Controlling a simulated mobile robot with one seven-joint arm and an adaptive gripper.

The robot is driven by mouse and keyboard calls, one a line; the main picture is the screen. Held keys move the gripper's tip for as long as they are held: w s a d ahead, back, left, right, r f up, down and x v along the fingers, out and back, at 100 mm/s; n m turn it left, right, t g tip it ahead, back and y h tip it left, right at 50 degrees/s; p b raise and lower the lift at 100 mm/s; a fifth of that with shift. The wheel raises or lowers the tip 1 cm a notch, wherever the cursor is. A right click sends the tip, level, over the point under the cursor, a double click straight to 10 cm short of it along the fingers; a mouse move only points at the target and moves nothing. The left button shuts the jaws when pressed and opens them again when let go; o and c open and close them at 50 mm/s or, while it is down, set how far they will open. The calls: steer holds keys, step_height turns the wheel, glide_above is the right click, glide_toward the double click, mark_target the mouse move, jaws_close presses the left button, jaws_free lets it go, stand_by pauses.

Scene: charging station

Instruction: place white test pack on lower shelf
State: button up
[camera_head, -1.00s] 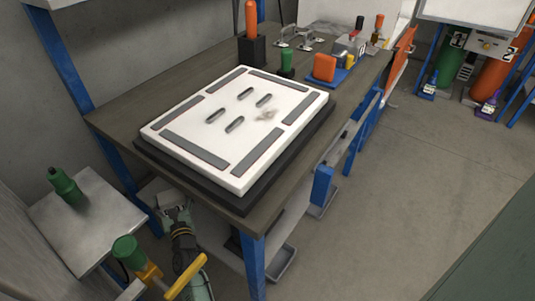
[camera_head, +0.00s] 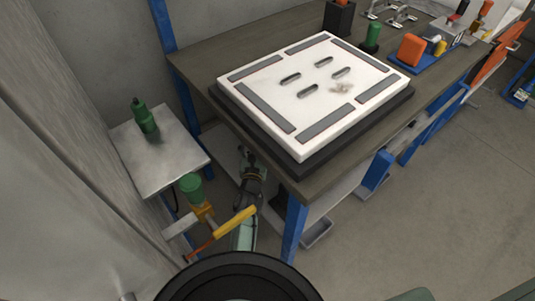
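The lower shelf (camera_head: 334,199) is a pale board under the workbench, partly hidden by the bench top and a blue leg. My gripper (camera_head: 246,155) is low beside the near left end of the bench, at the shelf's left part. It is small and dark here, and its fingers cannot be made out. No separate white pack shows clearly at the gripper. A large white slab (camera_head: 268,82) with grey strips and several slots lies on a black base on the bench top. I cannot tell whether it is the test pack.
The workbench (camera_head: 197,62) has blue legs. A side table (camera_head: 162,168) with a green bottle (camera_head: 144,115) stands left of my arm. A green-topped part with a yellow handle (camera_head: 236,222) is close to my arm. Clear floor (camera_head: 440,180) lies to the right.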

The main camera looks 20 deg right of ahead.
steer(key=shift+f+b, duration=2.55)
steer(key=shift+f, duration=1.15)
steer(key=o, duration=1.6)
steer(key=shift+o, duration=0.2)
